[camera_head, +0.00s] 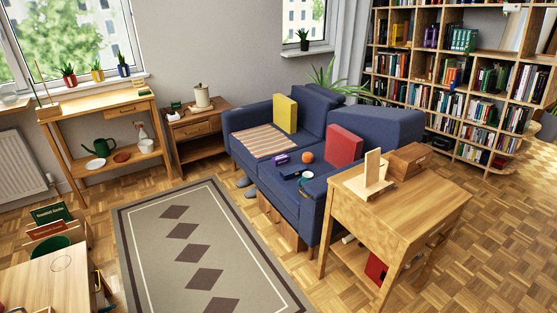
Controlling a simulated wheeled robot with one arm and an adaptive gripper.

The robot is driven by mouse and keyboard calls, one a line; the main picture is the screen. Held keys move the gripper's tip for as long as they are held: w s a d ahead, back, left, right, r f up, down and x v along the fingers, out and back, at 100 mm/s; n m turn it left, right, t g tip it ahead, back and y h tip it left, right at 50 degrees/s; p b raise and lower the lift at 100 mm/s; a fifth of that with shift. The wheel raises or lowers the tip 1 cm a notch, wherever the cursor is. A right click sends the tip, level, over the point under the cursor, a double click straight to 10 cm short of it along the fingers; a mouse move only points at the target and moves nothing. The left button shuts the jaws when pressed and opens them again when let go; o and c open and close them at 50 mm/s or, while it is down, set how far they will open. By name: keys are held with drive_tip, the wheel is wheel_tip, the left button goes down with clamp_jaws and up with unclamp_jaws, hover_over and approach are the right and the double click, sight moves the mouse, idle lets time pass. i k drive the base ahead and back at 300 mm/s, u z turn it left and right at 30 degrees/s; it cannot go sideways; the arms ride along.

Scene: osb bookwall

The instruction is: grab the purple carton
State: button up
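A small purple box (281,159), which looks like the purple carton, lies on the seat of the blue sofa (255,148). It is close to the edge of a striped cloth (262,141) on its left. An orange ball (307,157) is to its right, and a small dark object (290,174) lies just in front of it. The carton looks uncovered from here, though it is small in the picture. My gripper is not in view.
A red cushion (344,147) and a yellow cushion (285,114) stand on the sofa. A wooden side table (425,205) stands at the sofa's right end. A coffee table (45,285) is at lower left. The patterned rug (150,235) in front is mostly clear.

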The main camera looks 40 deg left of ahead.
sight(282, 159)
drive_tip(key=u, duration=2.2)
drive_tip(key=i, duration=3.75)
drive_tip(key=u, duration=0.2)
